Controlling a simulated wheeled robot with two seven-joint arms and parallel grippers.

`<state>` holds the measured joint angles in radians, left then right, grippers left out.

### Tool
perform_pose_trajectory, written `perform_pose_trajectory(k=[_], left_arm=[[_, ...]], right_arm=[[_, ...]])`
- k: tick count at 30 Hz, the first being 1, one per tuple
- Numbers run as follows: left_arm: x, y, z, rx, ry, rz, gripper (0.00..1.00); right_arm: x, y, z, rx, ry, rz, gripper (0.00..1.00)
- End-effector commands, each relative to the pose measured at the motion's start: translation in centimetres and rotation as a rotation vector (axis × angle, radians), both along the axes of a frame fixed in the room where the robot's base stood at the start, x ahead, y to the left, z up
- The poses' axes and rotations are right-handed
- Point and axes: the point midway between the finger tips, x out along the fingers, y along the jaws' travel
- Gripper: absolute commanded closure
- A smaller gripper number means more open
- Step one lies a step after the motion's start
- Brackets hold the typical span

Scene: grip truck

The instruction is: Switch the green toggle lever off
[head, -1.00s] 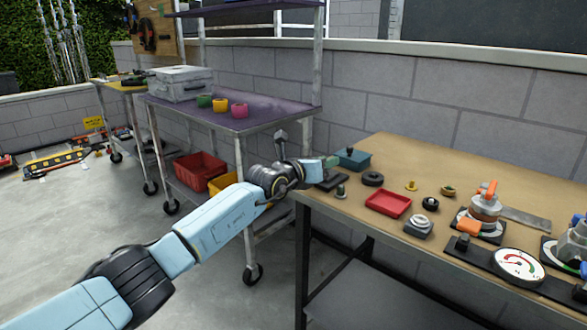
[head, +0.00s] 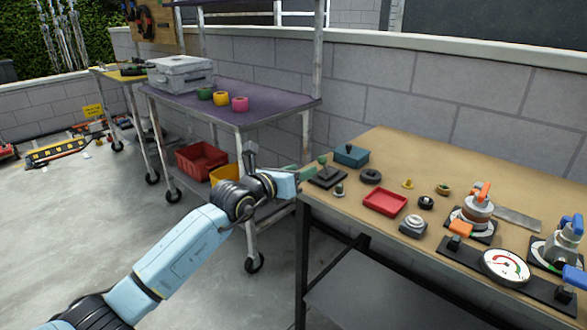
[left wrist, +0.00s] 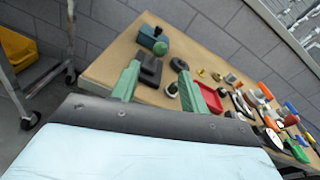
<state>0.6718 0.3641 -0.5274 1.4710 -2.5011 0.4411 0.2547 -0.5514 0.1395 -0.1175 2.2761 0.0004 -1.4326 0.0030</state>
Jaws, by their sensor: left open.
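The green toggle lever shows as a green ball knob (head: 323,160) on a dark flat base (head: 328,179), at the near left corner of the wooden workbench. In the left wrist view the green knob (left wrist: 160,47) stands at the far side of its dark base (left wrist: 150,69). My left gripper (head: 306,171) is just left of the lever in the head view. In the left wrist view its two green fingers are spread wide with nothing between the tips (left wrist: 158,72), and the lever's base lies beyond the gap. My right gripper is not in view.
A teal box with a dark knob (head: 351,155) stands behind the lever. A black ring (head: 371,177), a small grey knob (head: 339,190) and a red tray (head: 385,202) are to its right. Valves and a gauge (head: 506,266) fill the bench's right. A purple-topped cart (head: 262,112) stands left.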

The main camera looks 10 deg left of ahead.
Motion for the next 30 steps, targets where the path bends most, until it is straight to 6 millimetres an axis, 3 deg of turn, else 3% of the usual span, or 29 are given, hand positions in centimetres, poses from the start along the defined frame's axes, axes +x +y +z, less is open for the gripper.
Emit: perform_pose_trajectory(k=[7,20,26,30], left_arm=[[-1.4,0.7,0.2,0.002,0.000,0.000,0.55],[-2.1,0.1,0.1,-0.057,-0.001,-0.019,0.55],[-6.0,-1.4,0.5,-0.468,-0.012,-0.076,0.55],[-8.9,0.5,0.8,-0.871,-0.013,-0.027,0.55]], right_arm=[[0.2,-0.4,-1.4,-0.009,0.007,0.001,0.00],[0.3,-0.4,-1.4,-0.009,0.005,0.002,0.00],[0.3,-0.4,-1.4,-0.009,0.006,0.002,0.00],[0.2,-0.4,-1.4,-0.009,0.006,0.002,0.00]])
